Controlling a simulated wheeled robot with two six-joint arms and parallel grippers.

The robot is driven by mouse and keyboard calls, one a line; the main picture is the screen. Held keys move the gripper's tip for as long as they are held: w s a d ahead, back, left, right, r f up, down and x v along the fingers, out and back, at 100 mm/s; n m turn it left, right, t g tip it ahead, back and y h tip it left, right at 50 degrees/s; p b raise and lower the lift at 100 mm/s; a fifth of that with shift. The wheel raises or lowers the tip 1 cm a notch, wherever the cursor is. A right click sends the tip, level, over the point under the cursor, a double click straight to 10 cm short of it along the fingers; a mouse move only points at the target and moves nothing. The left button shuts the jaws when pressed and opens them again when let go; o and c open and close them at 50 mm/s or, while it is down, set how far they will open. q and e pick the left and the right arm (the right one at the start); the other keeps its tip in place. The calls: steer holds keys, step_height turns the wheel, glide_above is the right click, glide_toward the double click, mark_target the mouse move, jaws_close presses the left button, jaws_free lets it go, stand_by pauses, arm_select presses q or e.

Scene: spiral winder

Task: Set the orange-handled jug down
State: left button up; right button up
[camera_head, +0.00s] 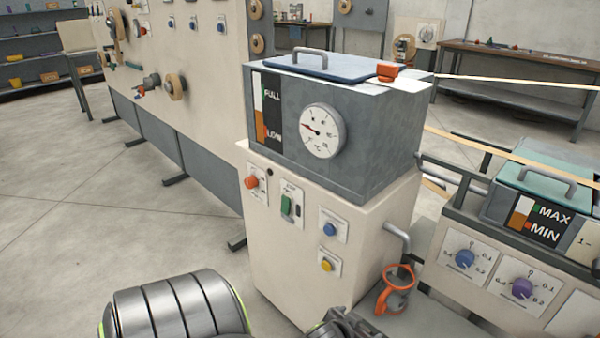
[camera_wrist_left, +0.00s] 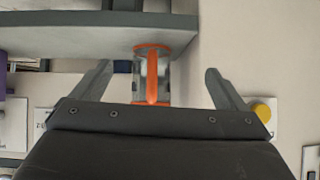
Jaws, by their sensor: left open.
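The orange-handled jug (camera_head: 393,300) is small and grey, with an orange rim and handle. It appears to stand upright on the grey ledge (camera_head: 432,322) at the right of the cream cabinet; its base contact is hard to make out. In the left wrist view the jug (camera_wrist_left: 139,80) is between the spread fingers of my left gripper (camera_wrist_left: 157,72), its orange handle facing the palm. Gaps show on both sides, so neither finger touches it. In the head view only a dark part of my left gripper shows at the bottom edge. My right gripper is out of view.
The cream cabinet (camera_head: 290,255) with buttons carries a grey tank (camera_head: 285,150) with a gauge. A bent pipe (camera_head: 398,237) sticks out above the jug. A second machine with knobs (camera_head: 490,270) stands close on the right. Open floor (camera_head: 80,220) lies to the left.

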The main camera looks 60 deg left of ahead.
arm_select(q)
steer(key=s+d+f+g+h, duration=0.1)
steer(key=s+d+f+g, duration=0.2)
steer(key=s, duration=0.5)
steer(key=s+d+f+m+g+h, duration=0.1)
steer(key=s+d+f+g, duration=0.2)
steer(key=s, duration=0.5)
steer(key=s+d+f+g+h, duration=0.1)
steer(key=s+d+f+g, duration=0.1)
steer(key=s+f, duration=0.3)
steer(key=s+d, duration=0.1)
steer(key=s, duration=0.2)
steer(key=shift+s+f+g, duration=0.2)
steer(key=shift+f+g, duration=0.15)
steer(key=shift+g, duration=0.05)
steer(key=shift+a+p, duration=0.15)
steer(key=shift+p, duration=0.3)
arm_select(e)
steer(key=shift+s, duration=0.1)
